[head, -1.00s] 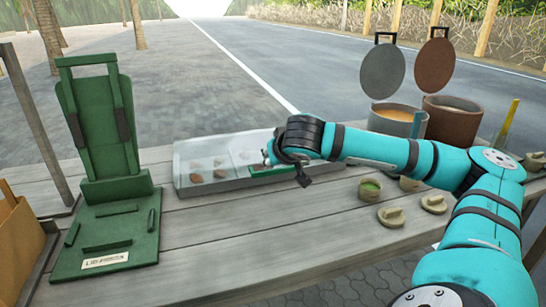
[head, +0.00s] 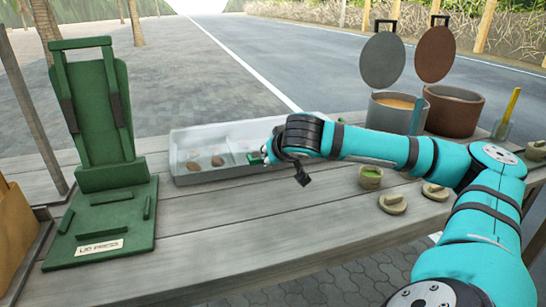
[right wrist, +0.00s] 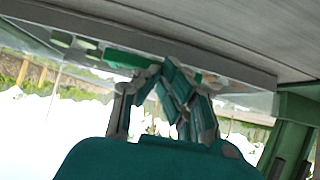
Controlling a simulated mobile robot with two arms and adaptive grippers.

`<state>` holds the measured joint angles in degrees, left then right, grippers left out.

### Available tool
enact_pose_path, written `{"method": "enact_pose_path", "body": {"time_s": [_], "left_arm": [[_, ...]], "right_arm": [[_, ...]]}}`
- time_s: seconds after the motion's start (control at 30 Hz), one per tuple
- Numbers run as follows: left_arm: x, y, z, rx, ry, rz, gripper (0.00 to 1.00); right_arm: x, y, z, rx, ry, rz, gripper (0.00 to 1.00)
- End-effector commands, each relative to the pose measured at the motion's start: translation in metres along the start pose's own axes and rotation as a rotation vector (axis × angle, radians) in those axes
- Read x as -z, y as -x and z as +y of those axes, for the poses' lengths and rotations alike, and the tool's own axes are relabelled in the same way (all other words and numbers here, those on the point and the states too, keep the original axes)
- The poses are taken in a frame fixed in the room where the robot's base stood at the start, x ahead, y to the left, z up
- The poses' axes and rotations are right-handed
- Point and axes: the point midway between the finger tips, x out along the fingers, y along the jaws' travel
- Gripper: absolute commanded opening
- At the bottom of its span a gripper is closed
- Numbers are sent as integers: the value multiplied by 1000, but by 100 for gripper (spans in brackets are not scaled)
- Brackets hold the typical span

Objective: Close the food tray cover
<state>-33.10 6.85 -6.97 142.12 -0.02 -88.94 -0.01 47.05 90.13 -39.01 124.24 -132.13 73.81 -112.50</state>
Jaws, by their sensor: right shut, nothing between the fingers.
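The food tray (head: 205,176) is a long, low, pale grey box on the wooden table, with small brown food pieces and a green item inside. A clear or pale cover (head: 215,137) shows along its back and top. Whether it lies flat or stands tilted cannot be told for sure. My right gripper (head: 270,152) is at the tray's right part, over or against it, and hides that end. In the right wrist view, my right gripper (right wrist: 176,82) is shut and empty close to the tray's edge and a see-through panel (right wrist: 55,95). My left gripper is not in view.
A green lid press (head: 100,205) stands at left. Two lidded pots, one grey (head: 392,115) and one brown (head: 455,110), stand open at back right. A small cup (head: 370,177) and knobbed lids (head: 393,203) lie near my right arm. The front middle table is clear.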

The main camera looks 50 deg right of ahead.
Motion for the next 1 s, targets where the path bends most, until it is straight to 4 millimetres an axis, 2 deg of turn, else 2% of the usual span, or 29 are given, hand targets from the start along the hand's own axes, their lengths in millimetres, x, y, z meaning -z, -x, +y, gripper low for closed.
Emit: {"method": "enact_pose_path", "body": {"time_s": [0.17,0.37,0.5,0.53,0.7,1.0], "left_arm": [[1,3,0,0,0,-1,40],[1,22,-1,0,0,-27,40],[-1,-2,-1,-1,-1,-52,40],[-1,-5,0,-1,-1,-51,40],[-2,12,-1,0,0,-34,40],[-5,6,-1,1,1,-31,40]], "right_arm": [[2,2,0,-1,0,-3,0],[22,18,4,-3,-2,-1,0],[34,29,7,-5,-3,0,0],[33,30,8,-6,-1,0,0],[2,42,8,-7,3,0,0],[-42,70,7,-6,1,0,0]]}}
